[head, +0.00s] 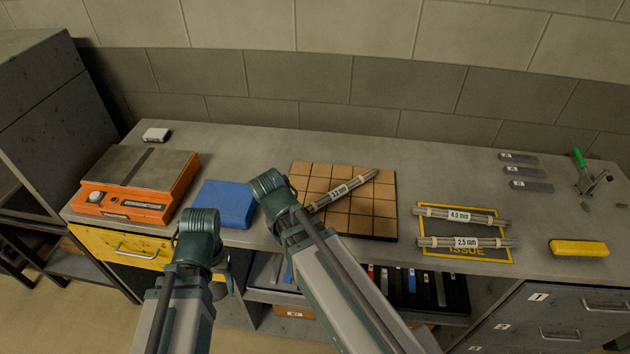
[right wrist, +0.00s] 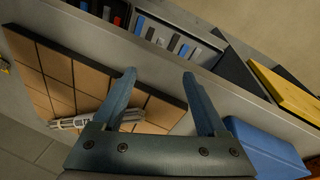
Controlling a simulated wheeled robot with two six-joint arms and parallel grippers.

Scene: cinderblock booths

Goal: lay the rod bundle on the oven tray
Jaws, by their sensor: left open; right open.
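A rod bundle labelled 3.2 mm (head: 352,183) lies slantwise on the brown tiled board (head: 372,222); my right arm hides its near end. In the right wrist view my right gripper (right wrist: 158,78) is open and empty above the board, with the bundle (right wrist: 72,123) passing behind one finger and its end showing between the fingers. I cannot tell the height gap. An orange unit with a flat grey top (head: 145,168) stands at the left; it may be the oven with its tray. My left gripper (head: 226,277) is open, low before the counter's front edge, mostly hidden by its wrist.
A blue box (head: 224,204) stands between the orange unit and the board. Bundles labelled 4.0 mm (head: 460,216) and 2.5 mm (head: 465,242) lie on the yellow-edged issue mat (head: 430,258). A yellow block (head: 578,248) is at the right.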

